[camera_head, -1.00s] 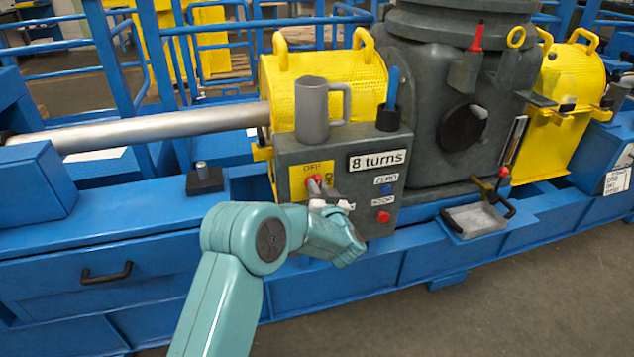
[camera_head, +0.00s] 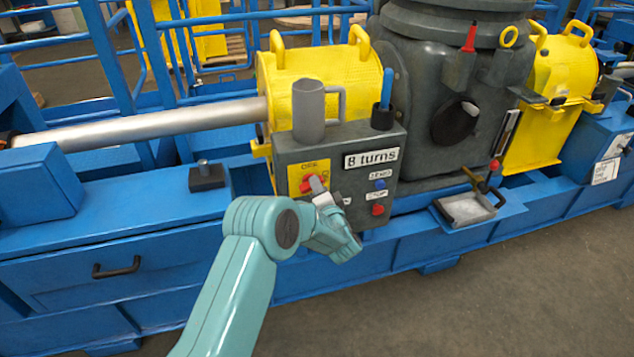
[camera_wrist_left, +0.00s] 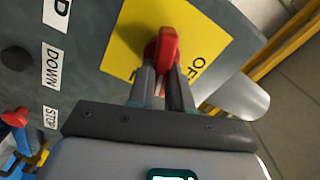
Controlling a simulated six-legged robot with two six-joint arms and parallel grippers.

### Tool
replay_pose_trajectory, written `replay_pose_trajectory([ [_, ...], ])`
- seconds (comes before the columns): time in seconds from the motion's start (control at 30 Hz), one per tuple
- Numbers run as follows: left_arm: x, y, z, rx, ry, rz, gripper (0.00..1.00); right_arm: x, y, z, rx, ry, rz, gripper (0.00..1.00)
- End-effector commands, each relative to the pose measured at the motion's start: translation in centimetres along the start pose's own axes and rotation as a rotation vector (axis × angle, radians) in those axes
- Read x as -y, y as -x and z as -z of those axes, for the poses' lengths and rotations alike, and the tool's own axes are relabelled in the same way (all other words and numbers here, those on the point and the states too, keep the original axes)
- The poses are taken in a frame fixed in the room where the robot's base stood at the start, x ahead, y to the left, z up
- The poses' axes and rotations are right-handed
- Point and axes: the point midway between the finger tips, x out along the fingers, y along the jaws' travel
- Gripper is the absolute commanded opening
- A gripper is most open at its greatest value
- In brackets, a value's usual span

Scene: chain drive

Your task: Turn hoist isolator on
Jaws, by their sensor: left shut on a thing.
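The hoist isolator is a red rotary handle (camera_head: 307,181) on a yellow plate (camera_head: 296,190) marked OFF, on the front of a grey control box (camera_head: 350,182). In the left wrist view the gripper's fingers (camera_wrist_left: 163,88) are shut on the red handle (camera_wrist_left: 167,47), which sticks out beyond the fingertips. The yellow plate (camera_wrist_left: 125,38) lies behind it, with its second label partly hidden by the fingers. My right gripper is not in view.
A grey mug (camera_head: 309,112) and a dark cup with a blue-handled tool (camera_head: 384,110) stand on the box. Blue and red buttons (camera_head: 377,209) sit right of the plate. A metal tray (camera_head: 465,208) lies further right. Floor in front is clear.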

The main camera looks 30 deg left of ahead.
Motion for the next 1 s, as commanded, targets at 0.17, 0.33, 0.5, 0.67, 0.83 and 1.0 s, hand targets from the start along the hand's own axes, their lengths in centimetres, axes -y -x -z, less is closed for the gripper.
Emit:
replay_pose_trajectory([
  [0.17, 0.3, -0.2, 0.1, 0.000, -0.136, 0.007, 0.00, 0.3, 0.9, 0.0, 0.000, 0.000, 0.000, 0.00],
  [0.33, 0.2, -0.2, 0.1, 0.001, -0.242, 0.008, 0.00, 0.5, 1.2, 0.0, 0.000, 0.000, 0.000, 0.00],
  [0.5, 0.1, -0.2, 0.0, 0.001, -0.314, 0.009, 0.00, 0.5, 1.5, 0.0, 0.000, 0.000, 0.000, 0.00],
  [0.67, 0.1, -0.2, 0.0, 0.002, -0.352, 0.010, 0.00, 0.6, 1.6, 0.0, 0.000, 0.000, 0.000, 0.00],
  [0.83, 0.1, -0.2, 0.0, 0.002, -0.367, 0.011, 0.00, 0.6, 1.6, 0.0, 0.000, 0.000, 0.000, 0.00],
  [1.0, 0.1, -0.3, 0.0, 0.002, -0.370, 0.011, 0.00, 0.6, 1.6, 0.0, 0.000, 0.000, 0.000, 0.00],
])
